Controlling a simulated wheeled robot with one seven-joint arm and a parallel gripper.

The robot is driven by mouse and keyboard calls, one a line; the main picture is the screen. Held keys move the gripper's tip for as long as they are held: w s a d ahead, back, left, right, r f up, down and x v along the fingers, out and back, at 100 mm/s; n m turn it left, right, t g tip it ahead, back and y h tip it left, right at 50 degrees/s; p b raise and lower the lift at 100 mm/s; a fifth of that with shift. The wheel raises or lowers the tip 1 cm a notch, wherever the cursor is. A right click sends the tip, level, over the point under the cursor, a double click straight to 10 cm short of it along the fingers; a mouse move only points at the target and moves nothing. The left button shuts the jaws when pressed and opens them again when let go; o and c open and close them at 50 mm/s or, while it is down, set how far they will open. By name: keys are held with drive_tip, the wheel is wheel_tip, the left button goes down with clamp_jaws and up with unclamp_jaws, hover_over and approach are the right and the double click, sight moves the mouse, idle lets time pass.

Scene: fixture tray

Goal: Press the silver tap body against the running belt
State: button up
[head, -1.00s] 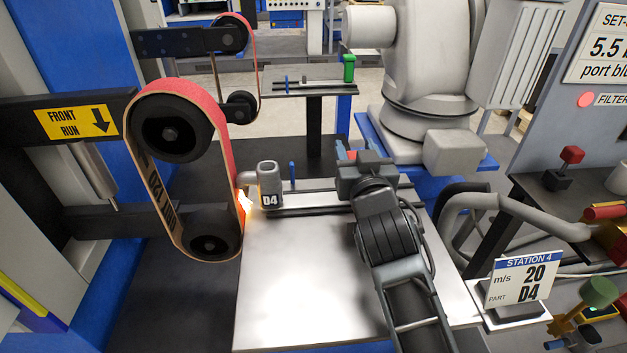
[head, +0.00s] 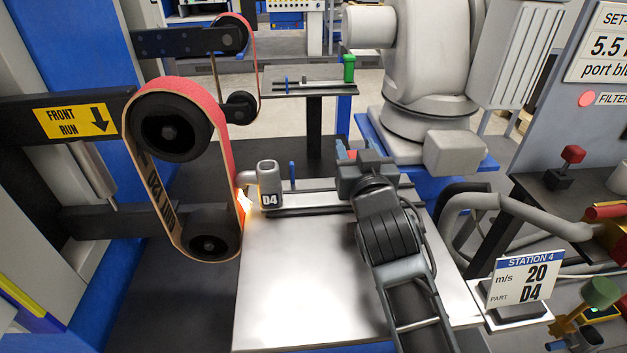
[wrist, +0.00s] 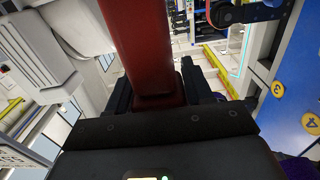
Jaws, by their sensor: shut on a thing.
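The silver tap body (head: 268,178) with a D4 label stands at the left end of a slide rail (head: 325,207), its spout toward the red belt (head: 222,125). A bright orange-white glow (head: 244,205) shows where the tap body meets the belt's lower right run. My gripper (head: 352,158) is to the right of the tap body, at the rail's other end. In the wrist view my gripper (wrist: 157,88) is shut on a dark red handle (wrist: 143,45). How the handle joins the tap body is hidden.
The bare metal table (head: 300,290) in front of the rail is clear. A blue peg (head: 292,170) stands behind the rail. The Station 4 sign (head: 518,280) shows 20 m/s and part D4. A thick grey hose (head: 535,225) lies to the right.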

drive_tip(key=shift+a, duration=0.45)
drive_tip(key=shift+d+r+p, duration=0.1)
drive_tip(key=shift+d+p, duration=0.7)
drive_tip(key=shift+p, duration=0.05)
drive_tip(key=d+p, duration=0.7)
drive_tip(key=d, duration=0.1)
drive_tip(key=shift+p, duration=0.4)
drive_tip(key=shift+d, duration=0.1)
drive_tip(key=o, duration=1.5)
drive_tip(key=shift+s, duration=0.1)
